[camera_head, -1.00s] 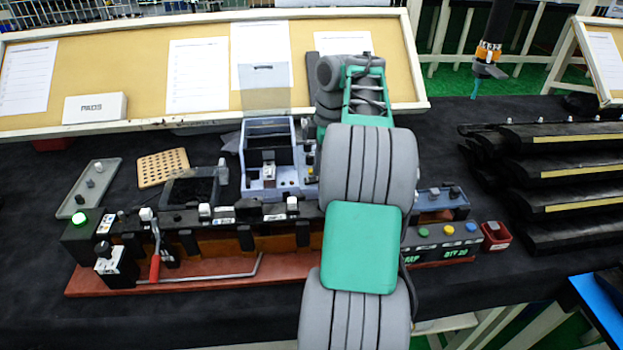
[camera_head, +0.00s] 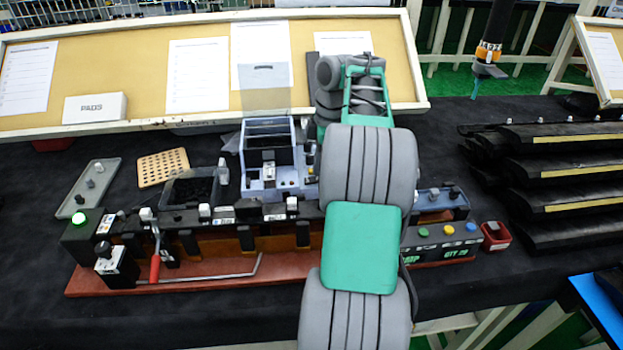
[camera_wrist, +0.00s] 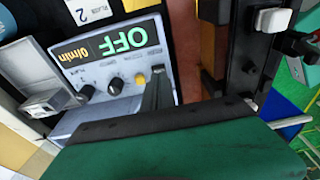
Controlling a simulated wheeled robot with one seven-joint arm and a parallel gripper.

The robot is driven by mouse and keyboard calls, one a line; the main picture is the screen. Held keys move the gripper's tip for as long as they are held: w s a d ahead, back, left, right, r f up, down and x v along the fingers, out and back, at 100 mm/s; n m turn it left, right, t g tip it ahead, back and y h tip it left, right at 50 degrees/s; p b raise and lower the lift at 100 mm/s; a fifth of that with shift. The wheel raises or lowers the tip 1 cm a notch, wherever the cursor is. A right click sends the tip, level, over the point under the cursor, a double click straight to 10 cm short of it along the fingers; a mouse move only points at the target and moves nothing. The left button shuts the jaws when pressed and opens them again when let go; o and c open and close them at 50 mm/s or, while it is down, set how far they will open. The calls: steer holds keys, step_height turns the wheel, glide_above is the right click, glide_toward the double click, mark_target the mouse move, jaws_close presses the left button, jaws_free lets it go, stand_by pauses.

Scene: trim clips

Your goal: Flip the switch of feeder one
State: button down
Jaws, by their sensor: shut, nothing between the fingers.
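In the wrist view a grey feeder panel (camera_wrist: 110,62) carries a dark display with "OFF" in green and "0/min" in yellow. Below the display are a black knob (camera_wrist: 115,86), a small dark control (camera_wrist: 87,91) and a yellow button (camera_wrist: 140,79). My gripper (camera_wrist: 158,78) is shut and empty, its dark fingers over the panel's right end, beside the yellow button. I cannot tell whether they touch the panel. No feeder number is readable on the panel. In the head view a blue-grey feeder housing (camera_head: 256,132) stands behind the rail; my arm hides the gripper.
A white label with a "2" (camera_wrist: 83,12) lies beyond the panel. The long black fixture rail (camera_head: 200,222) on its red base has a red-handled lever (camera_head: 155,268) at left. Button box (camera_head: 440,240), red bin (camera_head: 495,236) and stacked black trims (camera_head: 560,175) are at right.

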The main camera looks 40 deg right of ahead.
mark_target(318, 178)
steer(key=shift+f+b, duration=0.9)
steer(key=shift+f, duration=0.05)
stand_by(0.5)
step_height(318, 178, up, 7)
steer(key=p, duration=0.7)
steer(key=shift+r, duration=0.15)
